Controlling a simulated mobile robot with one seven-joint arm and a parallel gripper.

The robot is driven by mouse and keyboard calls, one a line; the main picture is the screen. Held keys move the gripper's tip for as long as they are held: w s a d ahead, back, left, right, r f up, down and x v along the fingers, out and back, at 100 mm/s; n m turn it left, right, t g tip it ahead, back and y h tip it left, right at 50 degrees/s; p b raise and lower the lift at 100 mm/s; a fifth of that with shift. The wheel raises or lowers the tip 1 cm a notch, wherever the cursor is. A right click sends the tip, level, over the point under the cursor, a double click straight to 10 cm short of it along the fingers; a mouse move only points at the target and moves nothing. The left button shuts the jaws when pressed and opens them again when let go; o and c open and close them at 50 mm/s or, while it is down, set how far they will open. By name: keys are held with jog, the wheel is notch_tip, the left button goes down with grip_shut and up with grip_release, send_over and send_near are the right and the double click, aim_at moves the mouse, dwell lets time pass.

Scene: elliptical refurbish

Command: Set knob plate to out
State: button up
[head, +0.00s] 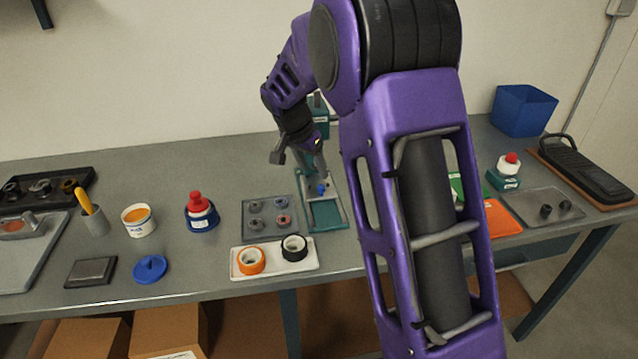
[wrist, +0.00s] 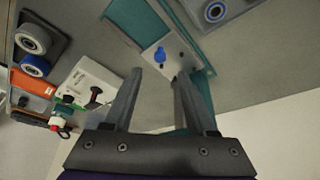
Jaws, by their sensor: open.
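The knob plate (head: 312,181) is a pale plate with a small blue knob (head: 321,189) on it. It lies in the back part of a teal frame (head: 325,213) whose front part is bare. In the wrist view, the plate (wrist: 175,63) and its blue knob (wrist: 160,55) show just beyond the fingertips, with the teal frame (wrist: 145,18) around them. My gripper (wrist: 158,74) is open and empty, its two fingers apart and pointing toward the plate. In the head view my gripper (head: 300,167) is above the back of the frame; I cannot tell its exact height.
A grey tray with several round parts (head: 270,219) stands left of the frame. In front is a white tray (head: 275,262) with an orange and a black ring. A teal box (head: 318,116) stands behind. My own arm hides the bench right of the frame.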

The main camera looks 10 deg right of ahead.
aim_at(321, 186)
jog(key=x, duration=0.7)
jog(key=shift+f, duration=0.15)
grip_shut()
dwell(1.2)
